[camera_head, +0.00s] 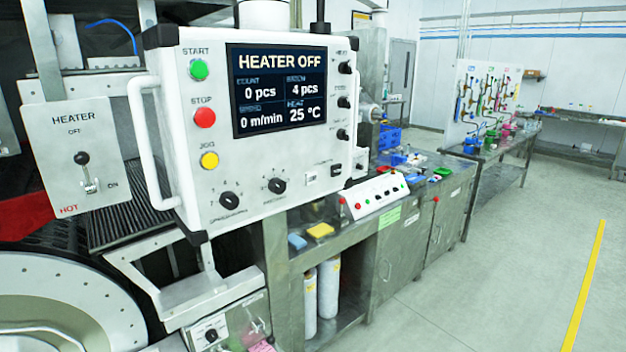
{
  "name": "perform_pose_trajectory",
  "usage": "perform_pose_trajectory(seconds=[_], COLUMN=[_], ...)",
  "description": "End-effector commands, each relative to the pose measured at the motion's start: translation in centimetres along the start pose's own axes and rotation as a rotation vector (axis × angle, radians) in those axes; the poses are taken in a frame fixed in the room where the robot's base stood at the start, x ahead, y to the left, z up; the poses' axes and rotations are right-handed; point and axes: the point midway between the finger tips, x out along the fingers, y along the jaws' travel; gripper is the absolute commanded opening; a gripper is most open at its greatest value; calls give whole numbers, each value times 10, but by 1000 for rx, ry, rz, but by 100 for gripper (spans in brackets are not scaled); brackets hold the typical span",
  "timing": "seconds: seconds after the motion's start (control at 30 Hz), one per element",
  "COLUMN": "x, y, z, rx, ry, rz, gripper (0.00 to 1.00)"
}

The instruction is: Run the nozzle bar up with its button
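I cannot pick out the nozzle bar for certain in the head view, nor tell which button belongs to it. The large white control panel (255,195) has a green START button (199,70), a red STOP button (204,117) and a yellow JOG button (209,160). Its screen (279,88) reads HEATER OFF, 0 pcs, 4 pcs, 0 m/min and 25 °C. A small white console (375,197) with a red button and several dark controls stands on the bench to the right. A grey box (229,326) with a black knob shows at the bottom, cut off. My gripper is not in view.
A HEATER lever plate (80,160) hangs at the left. A round pale drum part (60,305) fills the lower left. White handles stick out beside the panel. A steel bench (400,240) runs back to the right. The floor (500,270) at right is clear, with a yellow line.

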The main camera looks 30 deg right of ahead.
Motion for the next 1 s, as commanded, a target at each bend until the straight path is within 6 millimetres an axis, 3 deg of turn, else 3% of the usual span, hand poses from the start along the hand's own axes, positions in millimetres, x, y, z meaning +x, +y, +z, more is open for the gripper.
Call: perform_pose_trajectory(seconds=[0.03, 0.1, 0.13, 1.0], x=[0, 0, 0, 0], y=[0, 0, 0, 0], z=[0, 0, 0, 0], rx=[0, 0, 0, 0], ry=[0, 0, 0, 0], rz=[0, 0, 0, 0], gripper=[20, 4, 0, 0])
